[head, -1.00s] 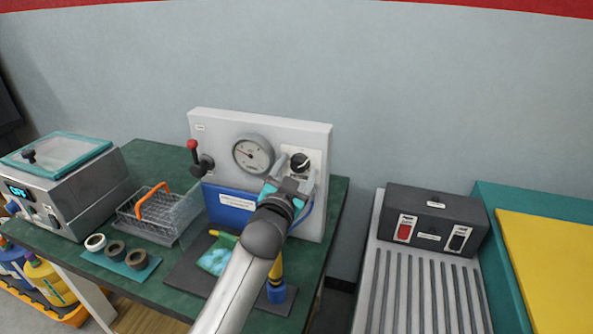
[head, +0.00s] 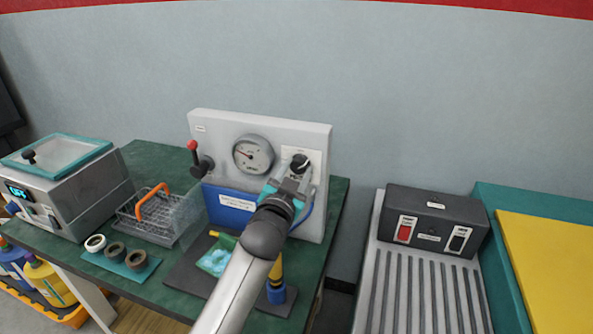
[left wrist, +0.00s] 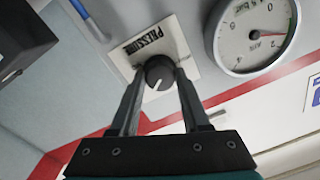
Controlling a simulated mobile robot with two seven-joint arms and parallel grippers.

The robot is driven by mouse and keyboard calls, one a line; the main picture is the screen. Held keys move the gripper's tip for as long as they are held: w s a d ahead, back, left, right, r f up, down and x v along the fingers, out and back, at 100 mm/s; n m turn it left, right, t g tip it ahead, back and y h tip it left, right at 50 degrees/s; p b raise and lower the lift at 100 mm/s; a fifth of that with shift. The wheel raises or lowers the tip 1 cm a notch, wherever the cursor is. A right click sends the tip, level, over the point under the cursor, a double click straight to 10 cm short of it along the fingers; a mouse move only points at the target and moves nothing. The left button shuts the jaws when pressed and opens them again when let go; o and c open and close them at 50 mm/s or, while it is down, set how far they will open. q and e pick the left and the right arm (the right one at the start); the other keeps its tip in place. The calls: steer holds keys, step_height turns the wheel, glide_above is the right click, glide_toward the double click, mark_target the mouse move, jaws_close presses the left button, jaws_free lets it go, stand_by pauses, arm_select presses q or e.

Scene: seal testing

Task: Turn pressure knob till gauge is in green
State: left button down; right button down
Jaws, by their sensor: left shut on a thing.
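The black pressure knob (head: 300,161) sits on a white plate on the upright grey panel. In the left wrist view the knob (left wrist: 159,71) has a white pointer line and stands between my two fingers. My left gripper (head: 296,169) is shut on the knob; in the left wrist view its fingertips (left wrist: 159,76) touch the knob's sides. The round gauge (head: 253,154) is to the left of the knob in the head view. In the left wrist view the gauge (left wrist: 250,38) shows a reddish needle; whether it lies in green is too small to tell. My right gripper is not in view.
A red-knobbed lever (head: 193,146) is left of the gauge. A wire basket (head: 147,220) with an orange handle and several rings stand on the green bench (head: 158,158). A dark switch box (head: 433,222) is at right, past a gap.

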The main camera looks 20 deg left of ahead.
arm_select(q)
steer(key=shift+m+p, duration=0.45)
steer(key=shift+m, duration=0.15)
steer(key=shift+c, duration=1.9)
jaws_free()
steer(key=s+p, duration=0.1)
steer(key=s, duration=1.4)
steer(key=shift+s+d, duration=0.1)
steer(key=shift+s, duration=0.05)
steer(key=shift+f, duration=0.15)
